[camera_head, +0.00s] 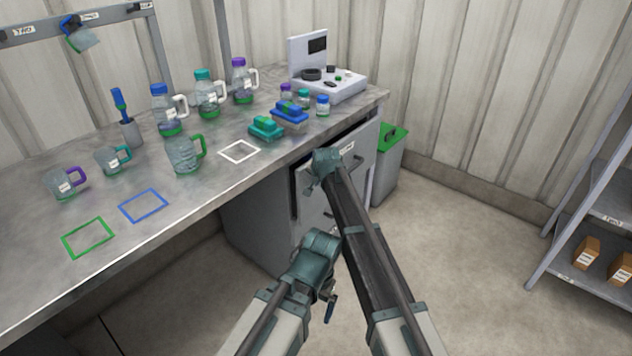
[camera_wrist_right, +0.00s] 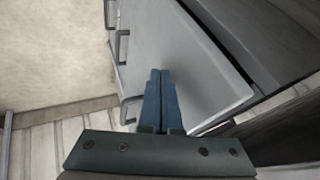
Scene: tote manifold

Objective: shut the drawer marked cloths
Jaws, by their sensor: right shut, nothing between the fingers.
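A grey drawer unit (camera_head: 260,215) stands under the right end of the bench. Its top drawer (camera_head: 345,150) is partly out and bears a small white label that I cannot read. My right gripper (camera_head: 325,165) is at that drawer's front in the head view. In the right wrist view my right gripper (camera_wrist_right: 160,72) is shut and empty, its tips at or close to a light grey drawer front (camera_wrist_right: 200,60). A dark gap lies behind that front's edge; I cannot tell whether the tips touch. My left gripper (camera_head: 330,305) hangs low before the unit, its jaw opening unclear.
The bench (camera_head: 130,240) holds several jugs, mugs, folded cloths (camera_head: 290,112), small jars and a scale-like device (camera_head: 328,82). A green-lidded bin (camera_head: 390,140) stands right of the unit. A shelf rack (camera_head: 590,210) is at far right. The floor between is clear.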

